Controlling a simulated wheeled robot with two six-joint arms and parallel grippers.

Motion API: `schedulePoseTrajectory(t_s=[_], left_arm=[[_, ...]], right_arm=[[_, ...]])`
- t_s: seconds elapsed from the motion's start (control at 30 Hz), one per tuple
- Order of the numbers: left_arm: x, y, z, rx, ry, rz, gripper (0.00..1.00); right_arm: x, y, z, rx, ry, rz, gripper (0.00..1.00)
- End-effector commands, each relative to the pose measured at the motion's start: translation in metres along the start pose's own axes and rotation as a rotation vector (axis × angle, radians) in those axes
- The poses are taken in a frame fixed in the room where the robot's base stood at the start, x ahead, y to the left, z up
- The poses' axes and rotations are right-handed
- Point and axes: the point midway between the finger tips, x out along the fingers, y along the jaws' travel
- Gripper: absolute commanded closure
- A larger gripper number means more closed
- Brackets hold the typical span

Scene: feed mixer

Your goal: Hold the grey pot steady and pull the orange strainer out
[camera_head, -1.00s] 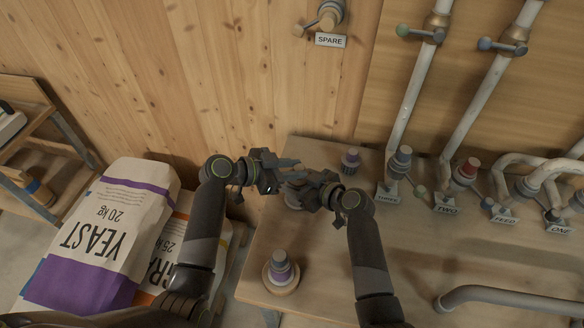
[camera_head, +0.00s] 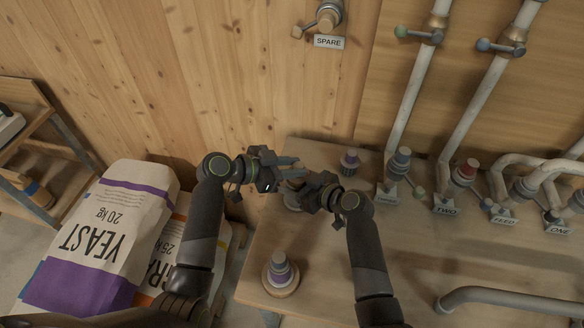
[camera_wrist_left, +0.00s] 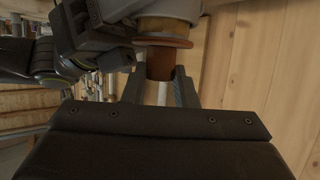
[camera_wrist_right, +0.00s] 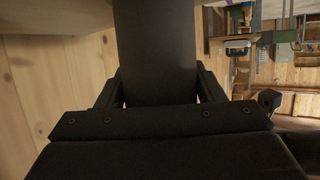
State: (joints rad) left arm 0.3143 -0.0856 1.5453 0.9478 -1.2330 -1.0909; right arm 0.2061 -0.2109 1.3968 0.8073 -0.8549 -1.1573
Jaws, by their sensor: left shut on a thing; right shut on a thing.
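The orange strainer (camera_wrist_left: 160,63) shows in the left wrist view as an orange-brown piece with a wider flange, between the fingers of my left gripper (camera_head: 290,166). My left gripper is shut on it. A tan band and the grey pot (camera_wrist_left: 172,8) sit directly above the flange in that picture. I cannot tell whether the strainer is still seated in the pot. My right gripper (camera_head: 306,192) is shut on the pot, which fills the middle of the right wrist view as a dark cylinder (camera_wrist_right: 155,45). In the head view the grippers largely hide both pieces.
Labelled pipe fittings and a grey pipe (camera_head: 510,298) stand to the right. A yeast bag (camera_head: 105,235) lies left. The wooden wall is behind.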

Motion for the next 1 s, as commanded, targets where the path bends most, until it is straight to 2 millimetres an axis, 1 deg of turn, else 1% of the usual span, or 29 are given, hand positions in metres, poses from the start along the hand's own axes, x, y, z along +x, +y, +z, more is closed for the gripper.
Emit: schedulePoseTrajectory(t_s=[0.37, 1.0], left_arm=[[-0.004, 0.000, -0.010, 0.002, 0.002, -0.001, 1.00], [-0.018, 0.000, -0.045, 0.003, 0.002, -0.001, 1.00]], right_arm=[[0.000, 0.000, 0.001, 0.000, -0.001, -0.001, 0.72], [0.000, 0.000, 0.001, 0.001, -0.001, -0.001, 0.72]])
